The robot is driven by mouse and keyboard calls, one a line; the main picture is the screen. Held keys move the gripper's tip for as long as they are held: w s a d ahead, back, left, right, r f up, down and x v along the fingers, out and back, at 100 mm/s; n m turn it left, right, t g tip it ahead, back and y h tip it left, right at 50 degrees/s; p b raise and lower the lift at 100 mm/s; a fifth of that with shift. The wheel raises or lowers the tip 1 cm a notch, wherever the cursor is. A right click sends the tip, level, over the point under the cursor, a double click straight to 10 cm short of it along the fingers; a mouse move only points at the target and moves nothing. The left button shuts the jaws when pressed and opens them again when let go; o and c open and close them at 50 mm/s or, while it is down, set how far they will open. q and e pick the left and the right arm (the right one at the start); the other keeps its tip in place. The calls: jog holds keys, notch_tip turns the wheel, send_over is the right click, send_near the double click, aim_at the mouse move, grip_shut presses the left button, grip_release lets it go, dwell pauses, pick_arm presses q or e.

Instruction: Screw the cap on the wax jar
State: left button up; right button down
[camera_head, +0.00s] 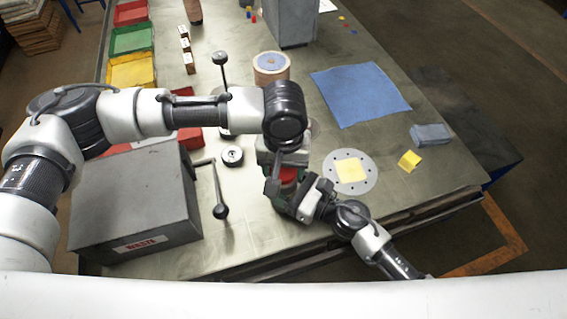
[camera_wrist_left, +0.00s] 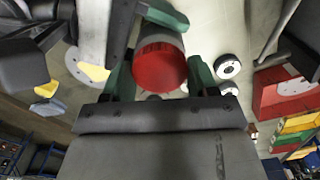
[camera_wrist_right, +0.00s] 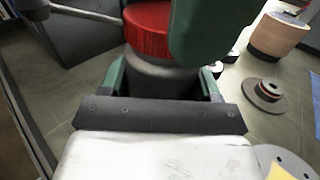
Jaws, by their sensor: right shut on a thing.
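The red cap (camera_head: 288,174) sits on top of the wax jar, seated at its mouth; I cannot tell how far it is threaded. The grey jar body (camera_wrist_right: 160,82) shows below the cap (camera_wrist_right: 147,30) in the right wrist view. My right gripper (camera_wrist_right: 162,90) is shut on the jar, holding it upright from the side near the table's front edge. My left gripper (camera_wrist_left: 160,72) points down from above, its green fingers on either side of the cap with slight gaps, so it looks open. In the head view my left wrist hides much of the jar.
A grey waste box (camera_head: 135,215) stands at left, with a lever tool (camera_head: 218,190) beside it. A round plate with a yellow pad (camera_head: 350,172) lies just right of the jar. A yellow block (camera_head: 409,161) and a blue cloth (camera_head: 362,95) lie further right. A spool (camera_head: 270,68) stands behind.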

pick_arm(q)
jog(key=c, duration=0.3)
jog(key=m, duration=2.4)
jog(key=o, duration=1.1)
notch_tip(320, 180, up, 12)
jog(key=shift+f, duration=0.1)
